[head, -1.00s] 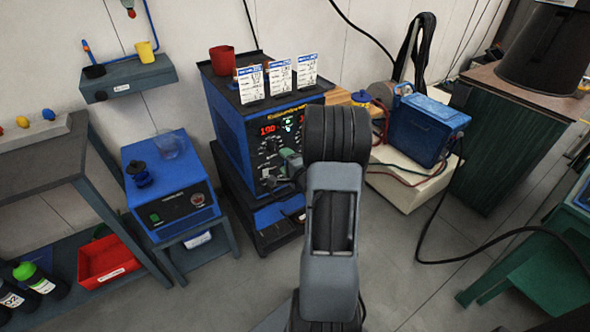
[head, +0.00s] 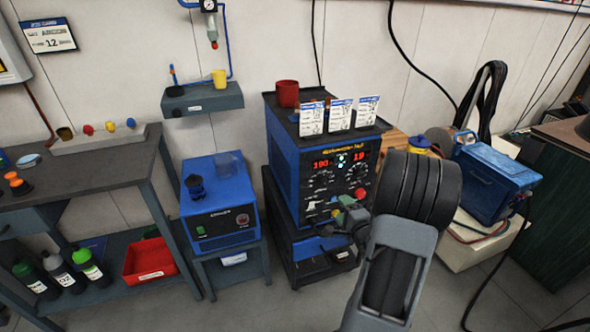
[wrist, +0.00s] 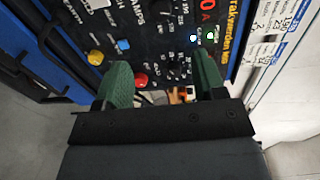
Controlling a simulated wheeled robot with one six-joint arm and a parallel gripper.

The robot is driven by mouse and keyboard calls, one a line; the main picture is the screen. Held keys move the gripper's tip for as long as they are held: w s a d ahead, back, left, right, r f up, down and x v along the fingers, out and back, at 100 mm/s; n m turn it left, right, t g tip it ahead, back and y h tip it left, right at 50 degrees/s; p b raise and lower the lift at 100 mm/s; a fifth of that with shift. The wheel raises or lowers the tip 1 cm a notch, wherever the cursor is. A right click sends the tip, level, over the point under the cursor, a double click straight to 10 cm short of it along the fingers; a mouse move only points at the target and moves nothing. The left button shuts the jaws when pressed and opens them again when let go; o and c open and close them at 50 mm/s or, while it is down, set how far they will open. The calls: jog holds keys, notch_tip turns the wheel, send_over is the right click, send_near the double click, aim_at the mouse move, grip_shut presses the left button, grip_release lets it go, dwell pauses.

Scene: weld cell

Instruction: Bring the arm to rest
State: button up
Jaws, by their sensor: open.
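My arm rises in the front of the head view, bent at a dark, ribbed joint. My gripper (head: 343,216) is partly seen there, in front of the blue welding machine (head: 285,150). In the wrist view the two green fingers of my gripper (wrist: 164,82) stand apart with nothing between them. Behind them is the machine's black front panel (wrist: 165,25) with its knobs and lit indicators. A red knob (wrist: 141,80) shows near the left finger. I cannot tell how far the fingertips are from the panel.
A red cup (head: 287,93) and white cards (head: 340,116) stand on the machine. A blue box unit (head: 216,220) is to its left, beyond it a workbench (head: 80,170) with a red bin (head: 150,262) below. A blue case (head: 490,175) stands to the right. Some floor is clear in front.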

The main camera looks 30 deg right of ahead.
jog(key=s+d+f+n+g+h, duration=0.2)
jog(key=s+d+f+n+g, duration=0.1)
jog(key=s+f+n+g, duration=0.35)
jog(key=s+a+r+n+g+y+p, duration=0.2)
jog(key=a+r+n+p, duration=0.5)
jog(key=a+r, duration=0.7)
jog(key=s+a+r+n+g+y+p, duration=0.2)
jog(key=a+r+n+p, duration=0.5)
jog(key=a+r, duration=0.7)
notch_tip(320, 180, up, 2)
jog(key=shift+s+g+p, duration=0.4)
jog(key=shift+s+g, duration=0.2)
jog(key=shift+g, duration=0.65)
